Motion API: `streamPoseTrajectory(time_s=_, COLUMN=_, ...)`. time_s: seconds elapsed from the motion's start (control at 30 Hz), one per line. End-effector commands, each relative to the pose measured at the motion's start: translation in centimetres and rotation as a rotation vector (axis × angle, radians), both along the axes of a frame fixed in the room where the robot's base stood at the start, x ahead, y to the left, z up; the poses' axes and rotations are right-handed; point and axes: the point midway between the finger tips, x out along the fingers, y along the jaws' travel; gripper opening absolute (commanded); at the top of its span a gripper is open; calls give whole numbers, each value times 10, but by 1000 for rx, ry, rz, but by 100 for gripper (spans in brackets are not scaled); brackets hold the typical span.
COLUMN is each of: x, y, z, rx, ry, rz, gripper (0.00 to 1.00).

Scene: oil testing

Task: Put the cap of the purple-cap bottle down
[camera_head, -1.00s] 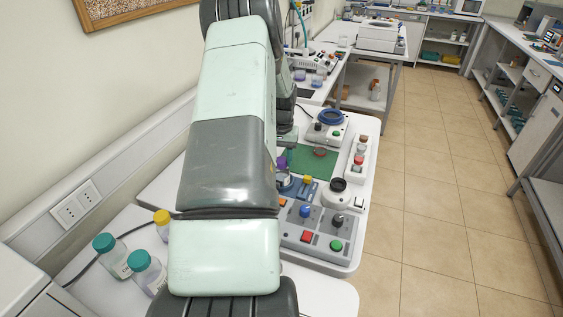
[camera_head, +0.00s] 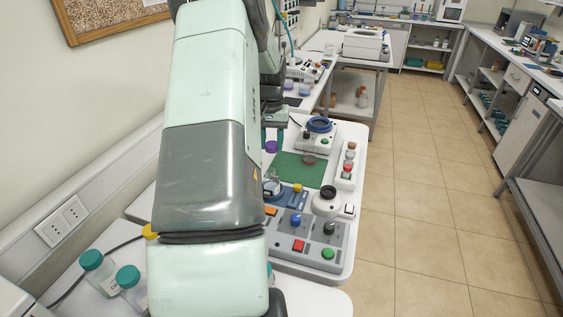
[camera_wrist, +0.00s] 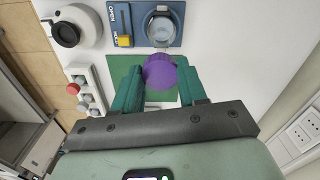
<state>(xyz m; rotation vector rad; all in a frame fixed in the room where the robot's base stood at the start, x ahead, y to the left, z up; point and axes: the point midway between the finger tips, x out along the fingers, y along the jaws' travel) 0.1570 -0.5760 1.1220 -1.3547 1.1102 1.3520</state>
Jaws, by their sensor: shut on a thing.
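My gripper (camera_wrist: 160,73) is shut on the purple cap (camera_wrist: 159,70), its teal fingers on either side of it. In the head view the cap (camera_head: 271,147) hangs below my gripper, near the left edge of the green mat (camera_head: 291,168), and my arm hides part of this area. The clear round bottle (camera_wrist: 162,29) stands uncapped in the blue holder (camera_wrist: 140,12), apart from the cap. In the wrist view the green mat (camera_wrist: 122,62) lies beyond the cap and fingers, and the cap appears held above it.
A grey panel with a blue knob (camera_head: 296,220) and buttons is in front. A white device with a black round top (camera_head: 327,197) stands right of the holder. A white strip with red buttons (camera_head: 348,165) borders the mat. A device with a blue ring (camera_head: 320,125) is behind.

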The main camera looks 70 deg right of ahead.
Motion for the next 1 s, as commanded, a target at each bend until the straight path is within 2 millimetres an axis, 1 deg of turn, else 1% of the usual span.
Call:
streamPoseTrajectory(time_s=0.07, x=-13, y=-15, z=-6, rx=1, ry=4, rz=-6, gripper=14)
streamPoseTrajectory(time_s=0.2, x=-43, y=-51, z=-30, rx=2, ry=5, rz=-9, gripper=14)
streamPoseTrajectory(time_s=0.3, x=-67, y=-73, z=-49, rx=3, ry=5, rz=-8, gripper=14)
streamPoseTrajectory(time_s=0.4, x=-87, y=-88, z=-65, rx=2, ry=2, rz=-6, gripper=14)
streamPoseTrajectory(time_s=0.5, x=-101, y=-97, z=-76, rx=2, ry=-1, rz=-5, gripper=14)
streamPoseTrajectory(time_s=0.57, x=-105, y=-99, z=-83, rx=3, ry=-1, rz=-3, gripper=14)
streamPoseTrajectory(time_s=0.6, x=-106, y=-100, z=-90, rx=5, ry=-2, rz=-2, gripper=14)
streamPoseTrajectory(time_s=0.8, x=-107, y=-100, z=-127, rx=5, ry=-2, rz=-2, gripper=14)
streamPoseTrajectory(time_s=0.9, x=-107, y=-100, z=-139, rx=3, ry=-3, rz=-2, gripper=14)
streamPoseTrajectory(time_s=1.0, x=-107, y=-101, z=-145, rx=2, ry=-3, rz=-2, gripper=14)
